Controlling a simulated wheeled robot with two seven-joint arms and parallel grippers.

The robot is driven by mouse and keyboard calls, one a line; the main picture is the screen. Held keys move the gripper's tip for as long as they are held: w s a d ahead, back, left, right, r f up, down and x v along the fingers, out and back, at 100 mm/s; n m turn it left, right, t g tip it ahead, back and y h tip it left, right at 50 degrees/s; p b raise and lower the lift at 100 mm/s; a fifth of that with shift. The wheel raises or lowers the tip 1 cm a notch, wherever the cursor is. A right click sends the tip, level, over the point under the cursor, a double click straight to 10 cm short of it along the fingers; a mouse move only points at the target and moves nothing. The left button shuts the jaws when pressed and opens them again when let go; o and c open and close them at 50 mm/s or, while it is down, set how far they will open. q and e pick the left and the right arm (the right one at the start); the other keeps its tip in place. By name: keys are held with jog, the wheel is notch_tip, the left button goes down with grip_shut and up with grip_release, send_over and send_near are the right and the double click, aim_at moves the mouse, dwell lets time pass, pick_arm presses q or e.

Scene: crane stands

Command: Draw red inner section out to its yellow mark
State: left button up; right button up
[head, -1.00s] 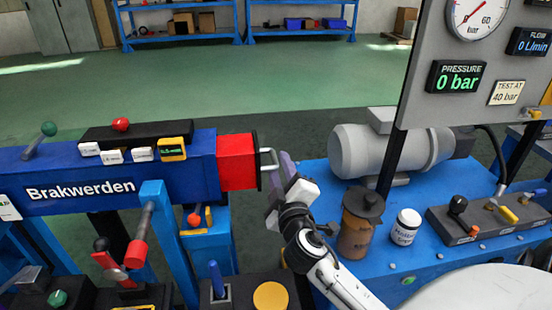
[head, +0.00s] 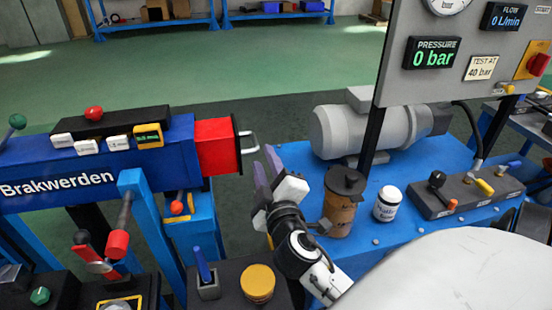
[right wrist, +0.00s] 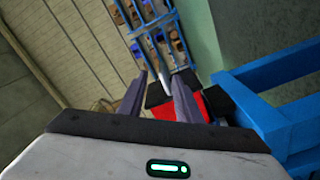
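The red inner section (head: 216,147) sticks a short way out of the right end of the blue beam (head: 60,165) marked "Brakwerden". A metal loop handle (head: 248,142) stands on its dark end plate. I see no yellow mark on the red section. My right gripper (head: 266,168) is right of and slightly below the handle in the head view, apart from it. Its two fingers are spread and empty. In the right wrist view, part of the red section (right wrist: 194,106) shows beyond and partly behind the fingers. My left gripper is not in view.
A blue bench (head: 385,215) at right holds a brown canister (head: 341,208), a white jar (head: 387,203), a grey motor (head: 360,128) and a lever box (head: 465,190). A gauge panel (head: 440,80) stands above. A red-handled lever (head: 117,243) rises below the beam. Green floor is free behind.

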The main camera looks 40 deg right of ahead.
jog(key=b+v, duration=0.4)
jog(key=v, duration=0.6)
jog(key=shift+s+a, duration=0.2)
jog(key=shift+s, duration=0.15)
dwell(0.4)
dwell(0.3)
